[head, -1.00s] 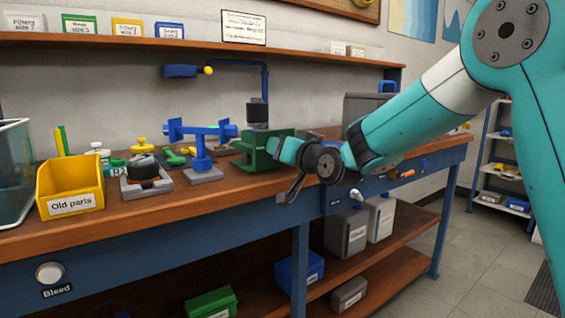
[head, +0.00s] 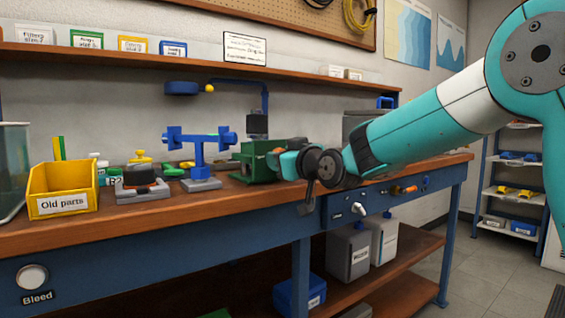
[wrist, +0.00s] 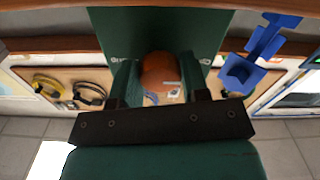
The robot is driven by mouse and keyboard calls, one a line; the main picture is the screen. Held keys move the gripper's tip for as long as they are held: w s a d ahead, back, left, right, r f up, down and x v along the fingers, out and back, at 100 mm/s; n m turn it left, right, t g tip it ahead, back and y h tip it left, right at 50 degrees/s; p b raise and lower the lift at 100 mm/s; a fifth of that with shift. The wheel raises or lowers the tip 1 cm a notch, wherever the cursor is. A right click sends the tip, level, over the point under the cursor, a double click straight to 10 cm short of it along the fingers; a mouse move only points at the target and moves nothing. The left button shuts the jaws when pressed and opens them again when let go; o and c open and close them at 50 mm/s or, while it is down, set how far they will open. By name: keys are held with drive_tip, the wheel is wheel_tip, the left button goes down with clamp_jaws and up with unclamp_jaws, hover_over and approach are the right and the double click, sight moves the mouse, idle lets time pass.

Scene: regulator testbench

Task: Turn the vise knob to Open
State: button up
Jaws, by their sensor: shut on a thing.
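The green vise (head: 256,165) stands on the bench near its front edge, left of my gripper (head: 277,158). In the wrist view the vise (wrist: 160,22) fills the top middle as a dark green face. My gripper, also in the wrist view (wrist: 159,78), reaches to that face with its two fingers on either side of a rounded orange-brown knob (wrist: 160,72), and is shut on it. In the head view my gripper hides the knob. Any Open mark on the knob is too small or hidden to read.
A blue stand (head: 199,155), a grey fixture with a black top (head: 142,183) and the yellow Old parts bin (head: 63,190) stand left of the vise. A blue control panel (head: 345,207) with a silver lever is below my wrist on the bench front.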

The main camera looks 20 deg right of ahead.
drive_tip(key=shift+f, duration=0.15)
drive_tip(key=o, duration=0.9)
drive_tip(key=v, duration=1.7)
drive_tip(key=shift+s, duration=0.2)
